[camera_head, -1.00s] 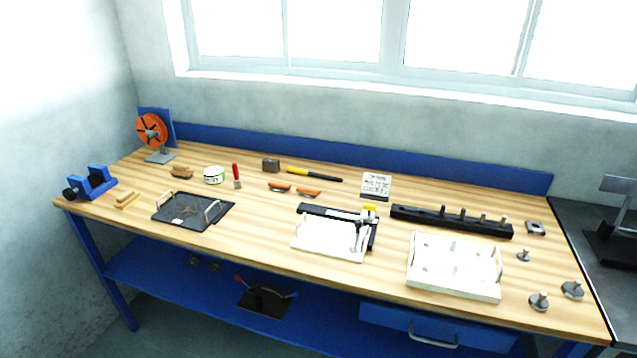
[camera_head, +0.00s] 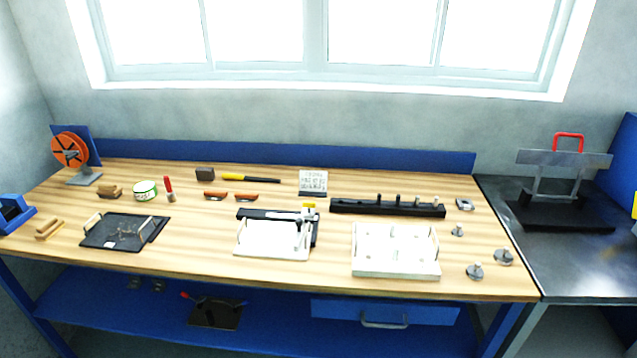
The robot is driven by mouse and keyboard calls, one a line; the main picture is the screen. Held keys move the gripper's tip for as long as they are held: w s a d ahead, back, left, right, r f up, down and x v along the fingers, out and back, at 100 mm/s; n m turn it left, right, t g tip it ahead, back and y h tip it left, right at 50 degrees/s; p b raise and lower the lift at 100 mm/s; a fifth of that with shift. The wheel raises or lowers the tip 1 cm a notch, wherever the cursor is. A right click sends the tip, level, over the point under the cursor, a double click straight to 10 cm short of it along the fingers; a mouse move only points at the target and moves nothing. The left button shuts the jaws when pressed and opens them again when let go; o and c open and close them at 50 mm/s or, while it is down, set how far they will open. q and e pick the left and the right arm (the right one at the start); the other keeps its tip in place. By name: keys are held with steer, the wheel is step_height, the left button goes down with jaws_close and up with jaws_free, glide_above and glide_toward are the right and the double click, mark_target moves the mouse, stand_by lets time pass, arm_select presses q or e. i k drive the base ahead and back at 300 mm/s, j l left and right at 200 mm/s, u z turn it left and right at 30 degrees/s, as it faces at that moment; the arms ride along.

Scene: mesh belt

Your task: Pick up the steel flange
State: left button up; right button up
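Three small grey metal pieces, each a round disc with an upright stub, sit at the right end of the wooden bench top (camera_head: 205,240). One is a front disc piece (camera_head: 475,272), one is a right disc piece (camera_head: 503,257), and a smaller disc piece (camera_head: 457,231) stands behind them. A squarish grey part (camera_head: 465,204) lies further back. I cannot tell for certain which of these is the steel flange. Neither of my grippers is in view.
A white tray (camera_head: 395,271) with pegs stands left of the discs. Behind it is a black rack (camera_head: 388,208) with several pegs. Another white tray (camera_head: 272,252) and a dark tray (camera_head: 108,241) stand further left. A dark metal table (camera_head: 570,267) adjoins on the right.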

mark_target(462, 204)
steer(key=i+l, duration=0.1)
steer(key=l, duration=0.35)
steer(key=i+l, duration=0.1)
steer(key=l, duration=0.35)
steer(key=i+l+z, duration=0.1)
steer(key=l, duration=0.35)
steer(key=i+l, duration=0.1)
steer(key=l, duration=0.35)
steer(key=i+l+z, duration=0.1)
steer(key=l, duration=0.35)
